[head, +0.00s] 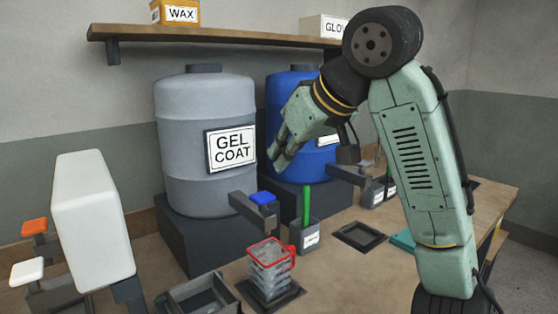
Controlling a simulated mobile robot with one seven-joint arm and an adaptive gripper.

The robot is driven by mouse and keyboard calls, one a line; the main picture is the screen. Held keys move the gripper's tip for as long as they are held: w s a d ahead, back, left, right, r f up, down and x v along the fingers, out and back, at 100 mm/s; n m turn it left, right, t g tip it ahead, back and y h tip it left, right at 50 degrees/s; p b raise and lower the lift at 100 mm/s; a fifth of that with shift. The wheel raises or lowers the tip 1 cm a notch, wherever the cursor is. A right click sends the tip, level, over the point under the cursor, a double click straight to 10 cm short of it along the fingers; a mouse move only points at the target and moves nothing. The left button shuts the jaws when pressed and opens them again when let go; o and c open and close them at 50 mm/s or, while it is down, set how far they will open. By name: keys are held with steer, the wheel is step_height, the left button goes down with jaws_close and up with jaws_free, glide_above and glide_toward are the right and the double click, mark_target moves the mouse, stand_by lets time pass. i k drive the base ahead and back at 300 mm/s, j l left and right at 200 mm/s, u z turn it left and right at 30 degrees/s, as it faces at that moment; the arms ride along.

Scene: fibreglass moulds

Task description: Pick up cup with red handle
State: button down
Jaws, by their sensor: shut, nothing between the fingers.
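The clear measuring cup (268,272) has a red rim and a red handle on its right side. It stands upright on a dark square pad at the front middle of the bench, near and below the tap (256,208) of the grey gel coat drum. My gripper (277,160) is shut and empty. It is raised well above the cup, in front of the gap between the two drums, pointing down and left. The fingertips are small in this view.
The grey drum (190,120) and blue drum (290,90) stand on dark blocks. A holder (305,238) with a green stick stands right of the cup. An open dark tray (200,296) lies left. A white dispenser (93,215) stands far left. An empty square pad (359,236) lies right.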

mark_target(276, 267)
steer(key=k+l, duration=0.8)
steer(key=l, duration=0.1)
